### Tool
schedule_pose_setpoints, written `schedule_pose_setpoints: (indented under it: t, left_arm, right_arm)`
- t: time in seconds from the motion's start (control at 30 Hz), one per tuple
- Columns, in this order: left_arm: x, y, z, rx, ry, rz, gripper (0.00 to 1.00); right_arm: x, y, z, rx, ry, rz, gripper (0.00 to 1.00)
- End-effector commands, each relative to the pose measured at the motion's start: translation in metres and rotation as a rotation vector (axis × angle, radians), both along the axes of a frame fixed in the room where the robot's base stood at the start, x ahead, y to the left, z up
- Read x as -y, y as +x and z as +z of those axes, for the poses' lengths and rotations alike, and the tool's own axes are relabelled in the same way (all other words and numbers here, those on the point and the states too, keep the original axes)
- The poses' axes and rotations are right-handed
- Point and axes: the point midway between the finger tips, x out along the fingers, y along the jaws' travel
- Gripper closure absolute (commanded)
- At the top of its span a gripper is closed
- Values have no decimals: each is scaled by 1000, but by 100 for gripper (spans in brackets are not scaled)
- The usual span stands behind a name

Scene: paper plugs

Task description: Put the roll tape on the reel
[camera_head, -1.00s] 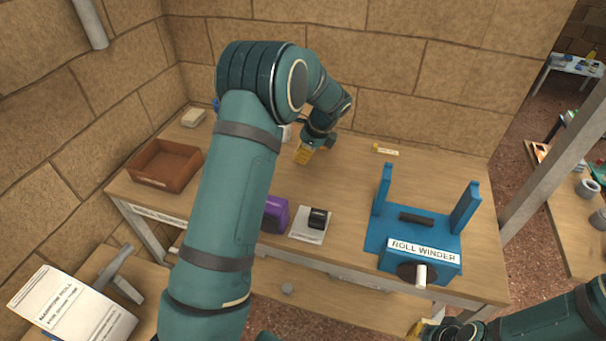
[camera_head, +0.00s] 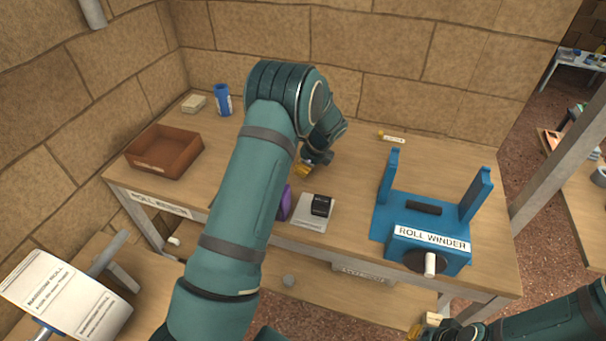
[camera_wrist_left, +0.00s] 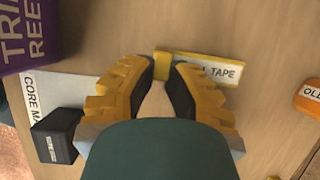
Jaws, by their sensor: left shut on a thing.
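The roll tape (camera_wrist_left: 222,70) is a yellow-edged white strip with a label ending in "TAPE" and a yellow end. My left gripper (camera_wrist_left: 162,72) is shut on its yellow end, with the labelled part sticking out to the right. In the head view my left gripper (camera_head: 306,170) is low over the middle of the table; the tape is not clear there. Whether the tape touches the table I cannot tell. A purple reel marked "TRIM REE…" (camera_wrist_left: 22,30) is at upper left in the wrist view. It is partly hidden behind my left arm in the head view (camera_head: 285,203).
A blue roll winder (camera_head: 430,245) stands at right. A white card (camera_head: 313,222) bears a black block (camera_head: 321,205). A brown tray (camera_head: 165,172), blue can (camera_head: 222,100) and small yellow-white item (camera_head: 391,137) lie elsewhere. A printed paper roll (camera_head: 65,290) is at lower left.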

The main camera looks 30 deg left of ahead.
Motion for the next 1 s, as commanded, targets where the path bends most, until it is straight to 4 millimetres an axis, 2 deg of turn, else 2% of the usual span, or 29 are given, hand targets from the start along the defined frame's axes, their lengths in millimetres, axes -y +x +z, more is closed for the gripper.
schedule_pose_setpoints:
  t: [0.1, 0.17, 0.53, 0.57, 0.6, 0.63, 1.0]
  left_arm:
    - [0, -1, -20, -4, 1, 0, 99]
    - [0, 0, -25, -2, 0, 0, 99]
    - [0, 0, -28, -1, 0, 0, 99]
    - [0, 0, -29, -1, 0, 0, 80]
    - [0, 0, -28, -1, 0, 1, 66]
    - [0, 0, -28, -1, 0, 1, 57]
    - [0, 0, -24, -1, 0, 0, 57]
  right_arm:
    - [0, 1, -4, 2, 0, -1, 100]
    - [0, 1, -5, 3, 0, -1, 100]
    - [0, 1, -7, 4, 0, -1, 100]
    - [0, 1, -7, 4, 0, -1, 100]
    - [0, 1, -6, 4, 0, -1, 100]
    - [0, 1, -6, 4, 0, -1, 100]
    - [0, 1, -4, 3, 0, -1, 100]
